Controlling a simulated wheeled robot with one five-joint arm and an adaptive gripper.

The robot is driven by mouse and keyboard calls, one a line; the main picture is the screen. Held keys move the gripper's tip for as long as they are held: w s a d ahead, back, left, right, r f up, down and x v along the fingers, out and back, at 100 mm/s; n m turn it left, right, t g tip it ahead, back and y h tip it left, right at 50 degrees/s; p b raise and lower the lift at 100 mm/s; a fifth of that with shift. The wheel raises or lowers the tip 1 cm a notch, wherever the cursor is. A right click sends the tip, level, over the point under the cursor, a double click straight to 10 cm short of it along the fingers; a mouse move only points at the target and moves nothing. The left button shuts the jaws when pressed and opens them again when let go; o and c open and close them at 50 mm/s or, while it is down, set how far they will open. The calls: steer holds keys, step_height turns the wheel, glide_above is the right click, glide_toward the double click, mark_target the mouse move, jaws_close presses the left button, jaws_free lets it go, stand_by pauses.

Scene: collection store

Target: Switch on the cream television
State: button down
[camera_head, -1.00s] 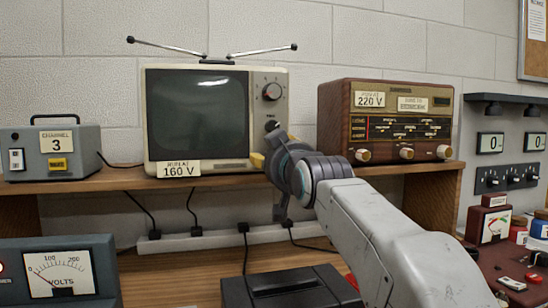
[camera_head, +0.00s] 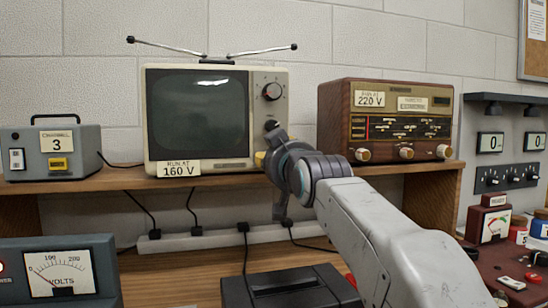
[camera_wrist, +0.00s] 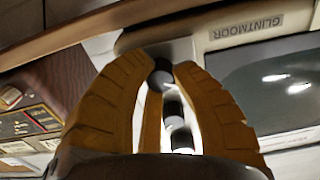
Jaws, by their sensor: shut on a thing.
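The cream television (camera_head: 197,112) stands on the wooden shelf with a dark, blank screen and a label reading "RUN AT 160 V". It also shows in the wrist view (camera_wrist: 275,85). Its upper right dial (camera_head: 272,91) is in plain view. A lower dark knob (camera_head: 271,126) sits just above my gripper. My gripper (camera_head: 262,158) is at the television's lower right front. In the wrist view, its yellow fingers (camera_wrist: 160,72) are closed around a small dark knob (camera_wrist: 161,76). The head view mostly hides this contact behind my wrist.
A brown radio (camera_head: 385,120) labelled 220 V stands close to the right. A grey channel box (camera_head: 90,140) showing 3 stands left. Below are a voltmeter box (camera_head: 25,250), a strip with several plugs (camera_head: 190,240) and a black box (camera_head: 290,285).

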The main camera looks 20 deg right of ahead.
steer(key=shift+f+m, duration=0.1)
steer(key=shift+m, duration=4.3)
steer(key=c, duration=1)
jaws_free()
steer(key=s, duration=1.2)
